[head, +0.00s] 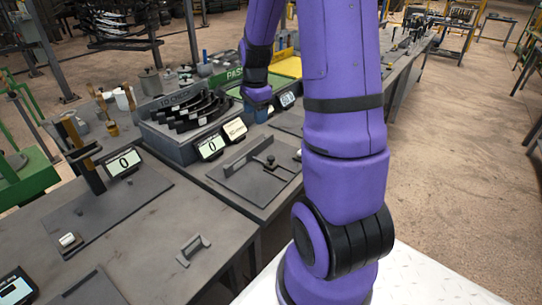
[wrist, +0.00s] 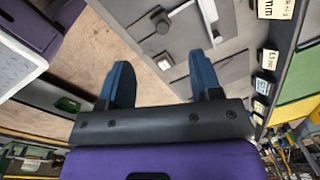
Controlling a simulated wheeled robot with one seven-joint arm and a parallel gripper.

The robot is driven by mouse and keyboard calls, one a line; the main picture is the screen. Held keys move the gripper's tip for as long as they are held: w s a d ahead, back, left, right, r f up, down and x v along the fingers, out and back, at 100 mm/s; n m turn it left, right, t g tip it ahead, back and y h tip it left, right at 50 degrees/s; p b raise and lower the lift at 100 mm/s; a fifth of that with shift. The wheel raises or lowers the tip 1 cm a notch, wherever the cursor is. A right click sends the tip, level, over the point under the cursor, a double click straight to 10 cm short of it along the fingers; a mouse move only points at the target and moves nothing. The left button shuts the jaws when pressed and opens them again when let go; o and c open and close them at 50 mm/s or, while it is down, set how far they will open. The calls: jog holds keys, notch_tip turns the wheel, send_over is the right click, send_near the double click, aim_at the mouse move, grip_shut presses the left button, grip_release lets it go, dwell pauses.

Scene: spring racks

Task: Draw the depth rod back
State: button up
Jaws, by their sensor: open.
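A grey fixture plate (head: 245,190) lies on the bench. It carries an upright back strip and a small dark rod with a cross piece (head: 270,162), which I take for the depth rod. No finger touches the rod.
A rack with curved black springs (head: 190,110) stands left of my wrist. Digital displays (head: 212,146) stand in front of it. A grey handle (head: 193,248) sits on the near bench. The floor at right is open.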

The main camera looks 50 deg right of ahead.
aim_at(271, 157)
jog(key=d+f+m, duration=0.1)
jog(key=d+f, duration=0.1)
jog(key=f, duration=0.4)
jog(key=d+f+m, duration=0.2)
jog(key=f, duration=0.5)
jog(key=d+f+m+g, duration=0.1)
jog(key=d+f, duration=0.1)
jog(key=f, duration=0.4)
jog(key=shift+s+d+f+m, duration=0.2)
jog(key=shift+s+f+m, duration=0.05)
jog(key=shift+f+m, duration=0.15)
